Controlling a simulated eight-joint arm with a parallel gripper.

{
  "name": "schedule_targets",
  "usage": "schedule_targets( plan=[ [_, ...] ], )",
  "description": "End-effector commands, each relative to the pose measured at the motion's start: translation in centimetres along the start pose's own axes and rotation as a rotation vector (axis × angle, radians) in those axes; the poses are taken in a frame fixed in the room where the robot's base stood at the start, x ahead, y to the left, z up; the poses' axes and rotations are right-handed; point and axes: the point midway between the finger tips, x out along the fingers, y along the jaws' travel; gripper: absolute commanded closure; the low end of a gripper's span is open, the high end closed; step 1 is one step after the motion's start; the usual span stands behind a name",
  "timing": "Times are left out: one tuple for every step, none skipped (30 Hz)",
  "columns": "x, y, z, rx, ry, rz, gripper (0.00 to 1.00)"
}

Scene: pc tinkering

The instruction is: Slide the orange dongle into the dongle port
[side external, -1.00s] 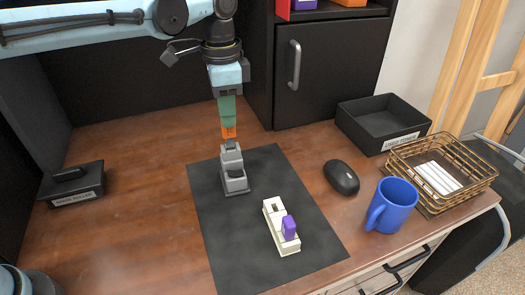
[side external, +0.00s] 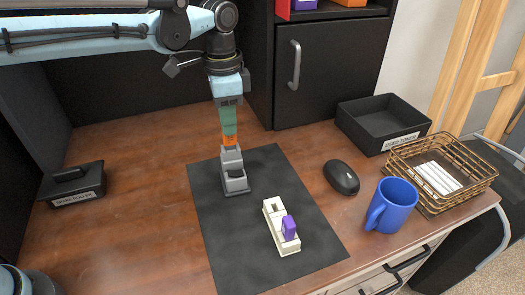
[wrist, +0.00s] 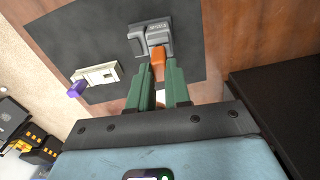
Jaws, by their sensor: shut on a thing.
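My gripper (side external: 230,138) points down with its green fingers over the back end of a grey port block (side external: 234,178) on the dark mat. It is shut on the orange dongle (side external: 230,141), which stands upright at the top of the block's taller rear part. In the wrist view the orange dongle (wrist: 158,54) shows between the fingertips (wrist: 163,66), its far end against the grey block (wrist: 140,42). The port opening is hidden, so I cannot tell how far the dongle is in it.
A cream block (side external: 276,222) with a purple dongle (side external: 289,227) lies on the mat (side external: 215,220) in front. A black mouse (side external: 341,177), blue mug (side external: 391,206), wire basket (side external: 478,180) and black tray (side external: 372,128) stand right.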

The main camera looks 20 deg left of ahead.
Motion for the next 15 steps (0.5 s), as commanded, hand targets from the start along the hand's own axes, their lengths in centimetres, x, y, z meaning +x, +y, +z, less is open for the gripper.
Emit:
schedule_targets(
  plan=[
    [0.11,0.0,-0.01,0.0,0.0,0.0,1.0],
    [0.17,0.0,-0.01,0.0,0.0,0.0,1.0],
    [0.24,0.0,-0.01,0.0,0.0,0.0,1.0],
    [0.3,0.0,-0.01,0.0,0.0,0.0,1.0],
    [0.36,0.0,-0.01,0.0,0.0,0.0,1.0],
    [0.44,0.0,-0.01,0.0,0.0,0.0,1.0],
    [0.5,0.0,-0.01,0.0,0.0,0.0,1.0],
    [0.56,0.0,0.0,0.0,0.0,0.0,1.0],
    [0.65,0.0,0.0,0.0,0.0,0.0,1.0],
    [0.64,0.0,0.0,0.0,0.0,0.0,0.79],
    [0.63,0.0,0.0,0.0,0.0,0.0,0.75],
    [0.62,0.0,0.0,0.0,0.0,0.0,0.69],
    [0.62,0.0,0.0,0.0,0.0,0.0,0.64],
    [0.62,0.0,0.0,0.0,0.0,0.0,0.59],
    [0.61,0.0,0.0,0.0,0.0,0.0,0.53]
  ],
)
